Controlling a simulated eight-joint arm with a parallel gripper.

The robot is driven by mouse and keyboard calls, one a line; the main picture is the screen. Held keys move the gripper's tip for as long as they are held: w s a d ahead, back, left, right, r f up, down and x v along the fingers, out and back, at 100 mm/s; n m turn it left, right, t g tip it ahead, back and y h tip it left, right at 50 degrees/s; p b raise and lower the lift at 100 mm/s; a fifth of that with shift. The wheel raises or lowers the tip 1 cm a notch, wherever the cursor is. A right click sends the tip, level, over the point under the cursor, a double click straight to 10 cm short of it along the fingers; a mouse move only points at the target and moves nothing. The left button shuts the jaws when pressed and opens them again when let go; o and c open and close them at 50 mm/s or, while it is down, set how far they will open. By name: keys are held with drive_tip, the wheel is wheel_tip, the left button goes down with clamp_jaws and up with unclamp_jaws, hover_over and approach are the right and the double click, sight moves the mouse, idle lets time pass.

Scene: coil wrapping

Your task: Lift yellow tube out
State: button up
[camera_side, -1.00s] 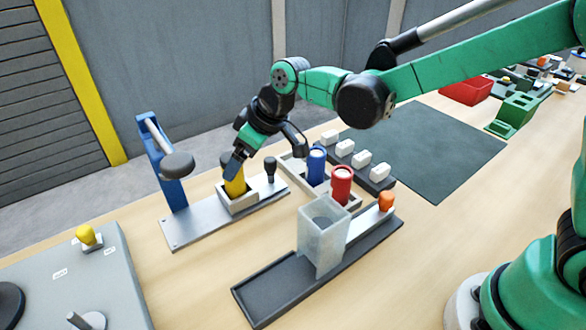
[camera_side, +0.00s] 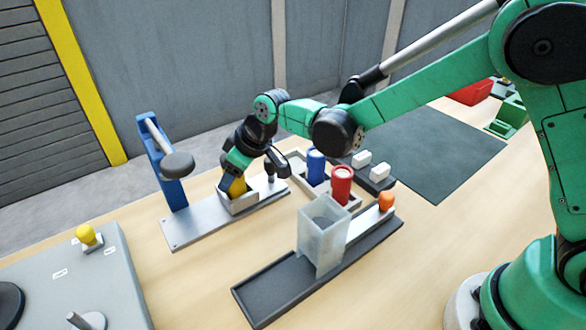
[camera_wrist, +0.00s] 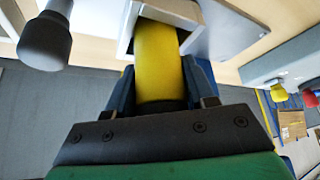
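The yellow tube (camera_side: 237,187) stands in a pale square holder (camera_side: 240,203) on a grey metal plate (camera_side: 195,228) in the side view. My gripper (camera_side: 235,176) is low over it and covers its upper part. In the wrist view, the yellow tube (camera_wrist: 158,58) lies between the two dark blue fingers of my gripper (camera_wrist: 160,80), with no clear gap on either side. The far end of the tube is inside the pale holder (camera_wrist: 127,28). The fingers' inner faces are hidden.
A blue post with a grey round-headed bar (camera_side: 177,166) stands left of the holder. A dark knob (camera_side: 269,165) is close on the right. Blue (camera_side: 316,166) and red (camera_side: 341,184) tubes stand further right. A translucent box (camera_side: 322,238) is in front.

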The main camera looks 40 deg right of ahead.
clamp_jaws()
wheel_tip(320, 180, up, 20)
idle(0.5)
